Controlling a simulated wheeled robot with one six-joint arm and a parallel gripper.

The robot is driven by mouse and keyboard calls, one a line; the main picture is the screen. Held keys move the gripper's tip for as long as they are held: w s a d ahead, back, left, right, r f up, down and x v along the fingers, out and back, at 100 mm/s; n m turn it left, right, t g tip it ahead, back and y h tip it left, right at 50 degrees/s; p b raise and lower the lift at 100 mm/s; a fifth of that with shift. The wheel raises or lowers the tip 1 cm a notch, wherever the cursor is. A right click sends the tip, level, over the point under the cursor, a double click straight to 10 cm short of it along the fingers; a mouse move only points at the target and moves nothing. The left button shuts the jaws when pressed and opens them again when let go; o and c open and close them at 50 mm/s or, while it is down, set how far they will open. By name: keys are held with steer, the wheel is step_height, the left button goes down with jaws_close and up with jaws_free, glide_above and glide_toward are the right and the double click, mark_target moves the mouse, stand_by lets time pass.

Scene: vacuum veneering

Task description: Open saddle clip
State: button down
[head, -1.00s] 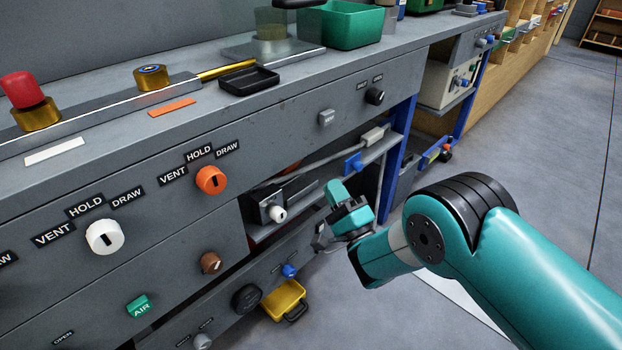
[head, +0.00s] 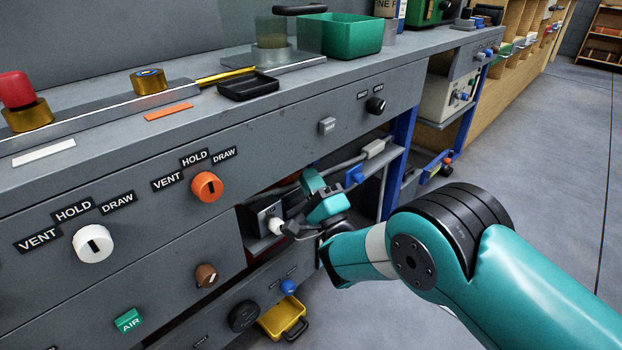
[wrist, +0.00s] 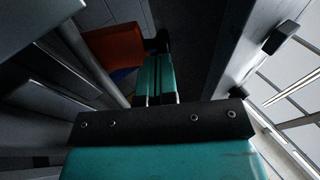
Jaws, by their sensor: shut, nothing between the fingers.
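My gripper (head: 311,180) reaches into the open bay under the bench. Its teal fingers are together and hold nothing. In the wrist view the shut fingers (wrist: 158,72) point up the picture, just right of an orange piece (wrist: 112,44) and a grey pipe (wrist: 90,58). In the head view the grey pipe (head: 348,163) runs along the bay, with a small blue fitting (head: 354,175) right of my gripper. I cannot tell for sure which piece is the saddle clip; the orange piece beside the pipe may be it. My gripper hides part of the bay.
A dark box with a white knob (head: 276,225) stands at the bay's left, close to my gripper. The blue bench post (head: 401,135) bounds the bay on the right. A yellow bin (head: 284,317) lies below. The floor (head: 540,150) to the right is clear.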

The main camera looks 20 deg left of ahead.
steer(key=p, duration=0.1)
steer(key=r+p, duration=0.1)
steer(key=p, duration=0.1)
steer(key=shift+a+r, duration=0.25)
steer(key=shift+a, duration=0.05)
steer(key=shift+w+f, duration=0.15)
steer(key=shift+f, duration=0.1)
steer(key=shift+d, duration=0.2)
steer(key=s+d+f+p, duration=0.4)
steer(key=d+p, duration=0.7)
steer(key=p, duration=0.2)
steer(key=shift+s+f, duration=0.2)
steer(key=shift+f, duration=0.2)
